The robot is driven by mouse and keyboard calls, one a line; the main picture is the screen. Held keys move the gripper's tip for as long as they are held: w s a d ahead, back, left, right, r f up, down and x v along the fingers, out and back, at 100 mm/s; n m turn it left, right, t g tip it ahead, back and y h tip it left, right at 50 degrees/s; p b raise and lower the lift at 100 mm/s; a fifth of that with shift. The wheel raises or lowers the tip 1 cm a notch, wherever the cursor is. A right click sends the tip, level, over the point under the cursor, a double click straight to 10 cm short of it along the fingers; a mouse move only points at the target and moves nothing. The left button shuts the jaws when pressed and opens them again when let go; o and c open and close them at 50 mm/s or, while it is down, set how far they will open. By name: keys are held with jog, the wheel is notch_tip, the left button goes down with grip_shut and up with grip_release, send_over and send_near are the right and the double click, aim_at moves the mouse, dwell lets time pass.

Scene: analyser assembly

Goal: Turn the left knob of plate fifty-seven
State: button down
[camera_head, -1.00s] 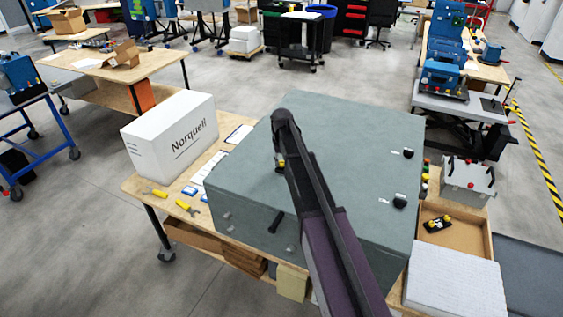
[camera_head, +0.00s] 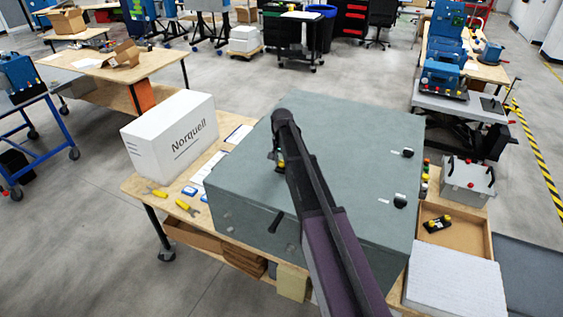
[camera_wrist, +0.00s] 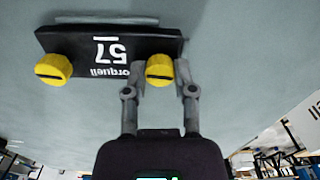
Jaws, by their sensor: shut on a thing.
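Plate fifty-seven is a black plate (camera_wrist: 103,50) that appears upside down in the wrist view, fixed on a grey surface. It carries two yellow knobs with dark slots. The knob at picture right (camera_wrist: 159,70) is the plate's left one when its lettering is read upright. My gripper (camera_wrist: 162,76) is shut on that knob, one finger on each side. The other knob (camera_wrist: 54,69) is free at picture left. In the head view my arm hides most of the plate and gripper; only a bit of yellow shows beside it.
The large grey housing (camera_head: 345,125) fills the bench. It bears black knobs (camera_head: 407,153) at the right and a black handle (camera_head: 276,222) in front. A white Norquell box (camera_head: 170,135) and yellow tools (camera_head: 187,207) lie at left. An open wooden tray (camera_head: 455,238) is at right.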

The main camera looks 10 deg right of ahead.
aim_at(282, 162)
dwell(0.3)
jog(key=shift+c, duration=2)
grip_release()
jog(key=shift+n, duration=0.3)
jog(key=shift+n, duration=1.7)
jog(key=n, duration=0.3)
jog(key=shift+n, duration=0.4)
jog(key=shift+r+p, duration=0.45)
notch_tip(282, 162, up, 13)
jog(key=p, duration=1.3)
